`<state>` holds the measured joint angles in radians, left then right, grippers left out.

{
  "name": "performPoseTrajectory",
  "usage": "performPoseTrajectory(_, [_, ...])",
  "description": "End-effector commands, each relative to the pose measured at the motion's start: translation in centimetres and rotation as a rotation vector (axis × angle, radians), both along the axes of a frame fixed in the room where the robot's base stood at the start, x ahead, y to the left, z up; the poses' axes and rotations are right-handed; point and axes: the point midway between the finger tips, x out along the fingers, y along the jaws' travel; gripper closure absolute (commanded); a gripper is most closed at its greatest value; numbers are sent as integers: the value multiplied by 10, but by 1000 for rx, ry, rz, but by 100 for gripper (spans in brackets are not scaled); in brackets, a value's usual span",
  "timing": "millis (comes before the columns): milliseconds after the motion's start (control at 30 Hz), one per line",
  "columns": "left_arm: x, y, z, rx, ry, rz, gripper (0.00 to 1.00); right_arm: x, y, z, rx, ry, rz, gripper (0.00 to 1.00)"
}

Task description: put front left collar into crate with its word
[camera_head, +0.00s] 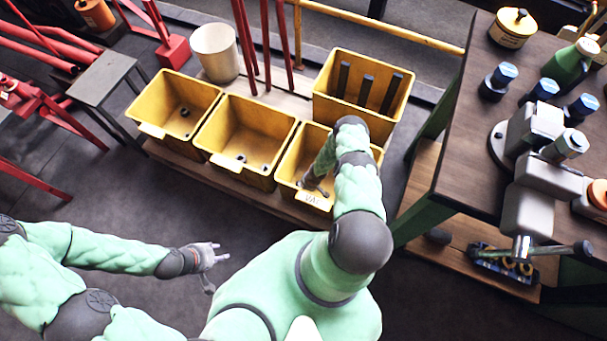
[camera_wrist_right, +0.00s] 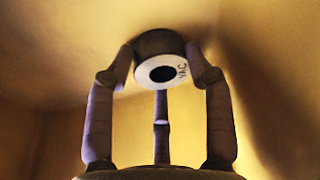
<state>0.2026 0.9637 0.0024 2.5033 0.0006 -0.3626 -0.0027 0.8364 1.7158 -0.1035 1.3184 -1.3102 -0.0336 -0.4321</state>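A dark round collar (camera_wrist_right: 160,60) with a pale face and a dark bore shows in the right wrist view, with the word VAC on its face. My right gripper (camera_wrist_right: 162,75) has its fingers around it and its side fingertips against its sides. Yellow walls surround it. In the head view, my right arm reaches down into the right-hand front yellow crate (camera_head: 292,163); the collar is hidden there. That crate's white label (camera_head: 312,199) has small lettering that looks like VAC. My left gripper (camera_head: 219,262) is open and empty above the floor.
Two more yellow crates, left (camera_head: 172,98) and middle (camera_head: 240,137), stand in the row with small dark parts inside. A yellow crate behind (camera_head: 350,62) holds dark bars. A cream bucket (camera_head: 214,50) stands behind. A dark-topped workbench (camera_head: 462,150) is at the right.

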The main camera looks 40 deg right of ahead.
Motion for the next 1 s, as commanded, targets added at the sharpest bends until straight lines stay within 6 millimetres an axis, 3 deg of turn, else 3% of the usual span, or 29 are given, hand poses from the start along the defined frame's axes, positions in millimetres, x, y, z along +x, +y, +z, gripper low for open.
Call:
performPoseTrajectory(33, [0,0,0,0,0,0,60,0,0,0,0,0,0,36])
performPoseTrajectory(100, [0,0,0,0,0,0,60,0,0,0,0,0,0,24])
performPoseTrajectory(700, [0,0,0,0,0,0,60,0,0,6,1,1,-1,24])
performPoseTrajectory(1000, [0,0,37,0,0,0,60,-7,-10,52,0,0,-1,24])
